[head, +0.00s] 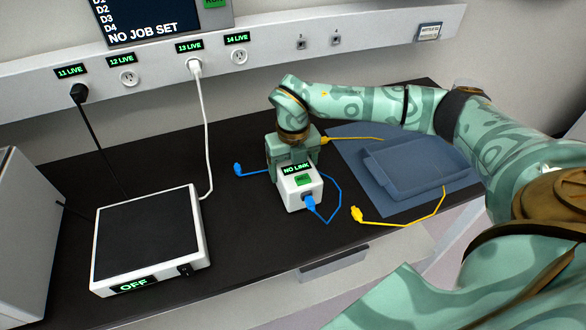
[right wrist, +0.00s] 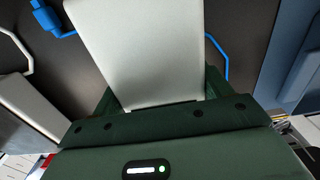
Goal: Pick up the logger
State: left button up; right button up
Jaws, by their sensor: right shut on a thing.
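The logger (head: 301,189) is a small white box on the dark worktop, with a screen reading NO LINK and a green button. A blue cable is plugged into its front. My right gripper (head: 290,152) is shut on the logger from behind and above. In the right wrist view the logger's white body (right wrist: 145,50) fills the space between the green fingers of my right gripper (right wrist: 155,95). I cannot tell whether the logger is clear of the worktop. My left gripper is not in view.
A white device with a black top and an OFF display (head: 150,240) stands at left. A blue mat (head: 350,140) with a blue tray (head: 415,168) lies at right, with yellow cables (head: 400,222) around it. Wall sockets (head: 128,78) line the back.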

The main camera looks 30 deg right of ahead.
notch_tip(320, 180, up, 3)
jog(key=shift+s+r, duration=0.1)
jog(key=shift+s, duration=0.05)
jog(key=s+r, duration=0.1)
jog(key=r, duration=0.1)
jog(key=s+r+p, duration=0.1)
jog(key=s+r, duration=0.3)
jog(key=shift+d+p, duration=0.3)
jog(key=shift+p, duration=0.1)
jog(key=s+r, duration=0.3)
jog(key=s, duration=0.5)
jog(key=shift+s+d+r, duration=0.15)
jog(key=shift+s+d, duration=0.2)
